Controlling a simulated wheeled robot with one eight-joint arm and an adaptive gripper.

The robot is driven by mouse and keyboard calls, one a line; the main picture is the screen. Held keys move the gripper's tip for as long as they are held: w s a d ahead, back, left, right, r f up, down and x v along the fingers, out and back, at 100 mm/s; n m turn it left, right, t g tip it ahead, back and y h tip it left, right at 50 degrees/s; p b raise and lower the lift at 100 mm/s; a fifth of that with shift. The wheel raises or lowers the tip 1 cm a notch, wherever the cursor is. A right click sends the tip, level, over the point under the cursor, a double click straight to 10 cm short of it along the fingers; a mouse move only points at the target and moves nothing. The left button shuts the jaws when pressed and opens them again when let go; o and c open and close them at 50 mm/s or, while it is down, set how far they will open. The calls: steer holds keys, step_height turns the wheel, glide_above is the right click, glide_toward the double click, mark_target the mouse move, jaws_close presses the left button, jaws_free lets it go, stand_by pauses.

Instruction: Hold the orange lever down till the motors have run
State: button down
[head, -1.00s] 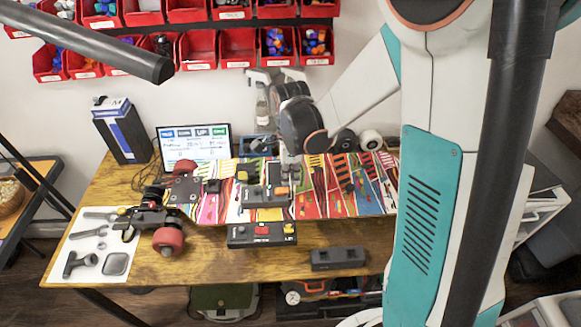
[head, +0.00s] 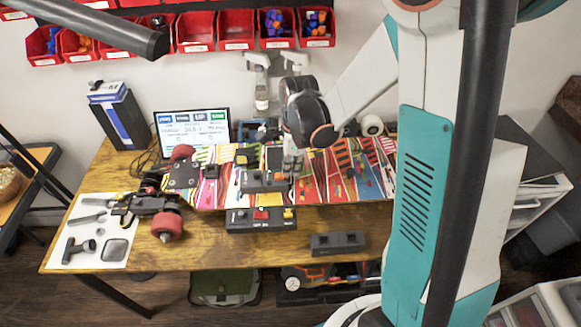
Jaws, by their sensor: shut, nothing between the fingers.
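A small orange piece (head: 279,176), which looks like the orange lever, shows at the box's right part. My gripper (head: 290,172) points straight down at the right end of this box, right beside the orange piece. It is shut and empty. The fingertips are small and partly hidden, so I cannot tell whether they touch the lever. A monitor (head: 192,127) behind the board shows coloured tabs and readings too small to read surely.
A dark box with red and yellow buttons (head: 240,224) lies in front of the board. A truck with red wheels (head: 166,226) is at the left, beside a white tool mat (head: 83,258). A small dark block (head: 337,243) lies front right. Spray bottles (head: 261,90) stand behind.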

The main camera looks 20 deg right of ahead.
steer(key=shift+s+d+f+y+b, duration=0.1)
steer(key=shift+d+f+y+b, duration=0.1)
steer(key=shift+f+y+b, duration=0.25)
steer(key=shift+r, duration=0.1)
steer(key=shift+a+r, duration=0.1)
steer(key=shift+r, duration=0.05)
stand_by(2.9)
steer(key=shift+r+p, duration=0.15)
steer(key=shift+p, duration=0.2)
steer(key=shift+r+p, duration=0.3)
steer(key=shift+r, duration=0.2)
steer(key=shift+r+p, duration=0.45)
steer(key=shift+r, duration=0.15)
step_height(320, 180, up, 13)
steer(key=p, duration=0.4)
steer(key=shift+p, duration=0.3)
